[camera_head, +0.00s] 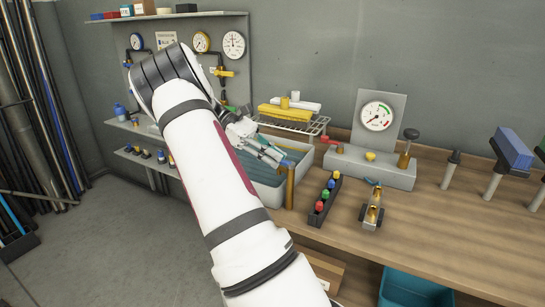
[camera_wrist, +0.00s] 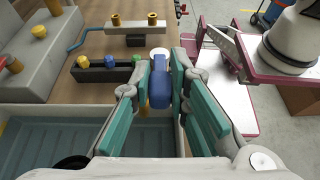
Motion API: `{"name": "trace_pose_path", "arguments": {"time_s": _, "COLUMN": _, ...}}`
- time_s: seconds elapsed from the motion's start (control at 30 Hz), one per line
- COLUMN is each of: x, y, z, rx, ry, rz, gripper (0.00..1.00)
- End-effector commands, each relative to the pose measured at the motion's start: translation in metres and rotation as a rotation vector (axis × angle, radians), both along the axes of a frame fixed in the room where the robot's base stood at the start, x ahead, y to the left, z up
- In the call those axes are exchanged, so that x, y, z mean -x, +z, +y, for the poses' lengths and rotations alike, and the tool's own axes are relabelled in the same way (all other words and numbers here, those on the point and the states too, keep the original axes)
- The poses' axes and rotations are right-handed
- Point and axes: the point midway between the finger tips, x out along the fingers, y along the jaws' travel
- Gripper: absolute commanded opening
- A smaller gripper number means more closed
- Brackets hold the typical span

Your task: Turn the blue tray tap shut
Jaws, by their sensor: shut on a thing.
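The tray tap's blue handle (camera_wrist: 159,90) stands between my fingertips in the wrist view, with a bit of yellow metal just below it. My gripper (camera_wrist: 160,82) is shut on this handle. In the head view my gripper (camera_head: 274,156) is over the grey-blue tray (camera_head: 262,197), at the upright brass-coloured post (camera_head: 290,187) by the tray's right side. The handle itself is mostly hidden by my fingers there. The tray (camera_wrist: 60,140) also shows below my fingers in the wrist view.
A black strip with coloured knobs (camera_head: 325,200) lies right of the tray. Beyond it is a brass valve with a blue lever (camera_head: 372,210). A grey gauge block (camera_head: 370,165) with a red lever stands behind. A wire rack (camera_head: 300,124) with yellow and white items is behind my gripper.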

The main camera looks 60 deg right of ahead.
Motion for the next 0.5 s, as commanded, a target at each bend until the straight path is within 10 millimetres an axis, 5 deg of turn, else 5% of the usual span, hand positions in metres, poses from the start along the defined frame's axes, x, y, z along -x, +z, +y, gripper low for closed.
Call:
{"name": "trace_pose_path", "arguments": {"time_s": 0.33, "x": 0.001, "y": -0.0002, "z": -0.0008, "rx": 0.001, "ry": -0.003, "rz": 0.001, "gripper": 0.0}}
{"name": "trace_pose_path", "arguments": {"time_s": 0.37, "x": 0.001, "y": -0.0001, "z": -0.0008, "rx": 0.001, "ry": -0.003, "rz": 0.001, "gripper": 0.23}}
{"name": "trace_pose_path", "arguments": {"time_s": 0.4, "x": 0.001, "y": -0.0001, "z": -0.0009, "rx": 0.001, "ry": -0.003, "rz": 0.001, "gripper": 0.32}}
{"name": "trace_pose_path", "arguments": {"time_s": 0.5, "x": 0.0008, "y": 0.0, "z": -0.0008, "rx": 0.001, "ry": -0.003, "rz": 0.001, "gripper": 0.37}}
